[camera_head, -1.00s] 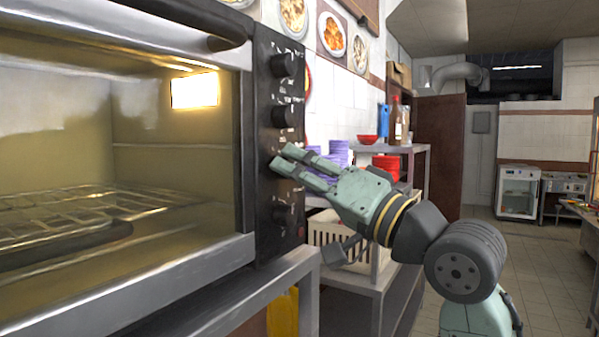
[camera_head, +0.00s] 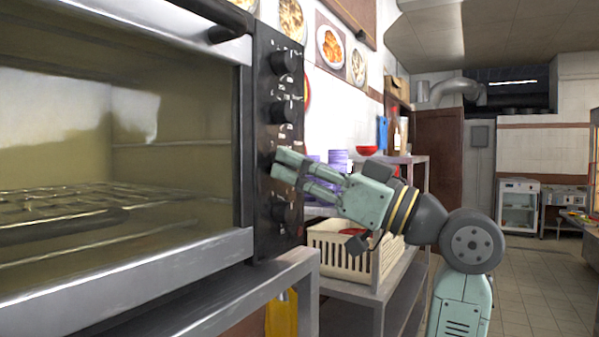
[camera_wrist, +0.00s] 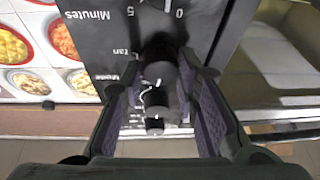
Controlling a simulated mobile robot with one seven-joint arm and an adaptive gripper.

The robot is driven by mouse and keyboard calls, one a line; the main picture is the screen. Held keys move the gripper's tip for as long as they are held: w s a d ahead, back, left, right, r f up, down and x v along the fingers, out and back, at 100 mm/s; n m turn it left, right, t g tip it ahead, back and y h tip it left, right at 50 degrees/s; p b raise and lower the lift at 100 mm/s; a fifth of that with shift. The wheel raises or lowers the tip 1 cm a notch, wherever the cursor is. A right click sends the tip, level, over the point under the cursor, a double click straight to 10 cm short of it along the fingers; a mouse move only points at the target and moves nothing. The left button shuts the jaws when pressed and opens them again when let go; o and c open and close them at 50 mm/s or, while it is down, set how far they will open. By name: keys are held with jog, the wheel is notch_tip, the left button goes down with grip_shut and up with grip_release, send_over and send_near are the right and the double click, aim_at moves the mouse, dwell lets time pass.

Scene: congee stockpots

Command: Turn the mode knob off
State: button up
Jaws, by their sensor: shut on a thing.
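The oven's dark control panel (camera_head: 263,85) carries a column of black knobs. My gripper (camera_head: 278,165) reaches in from the right, with its fingertips at the third knob from the top and largely hiding it. In the wrist view my gripper (camera_wrist: 160,85) has its fingers on either side of a black knob, the mode knob (camera_wrist: 160,62), and is shut on it. The "Mode" label (camera_wrist: 103,78) appears upside down beside it. The knob's exact pointer setting is hard to read.
The top knob (camera_head: 284,62), second knob (camera_head: 286,111) and bottom knob (camera_head: 284,211) are close above and below my fingers. The oven's glass door (camera_head: 120,130) is left. A cream basket (camera_head: 340,255) and a shelf with bowls stand behind my arm.

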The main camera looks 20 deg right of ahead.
jog(key=shift+n+g+y, duration=0.3)
jog(key=shift+n+g, duration=0.2)
jog(key=shift+n, duration=0.6)
jog(key=o, duration=1.1)
jog(key=shift+o, duration=0.2)
jog(key=v, duration=1.2)
jog(key=shift+d, duration=0.1)
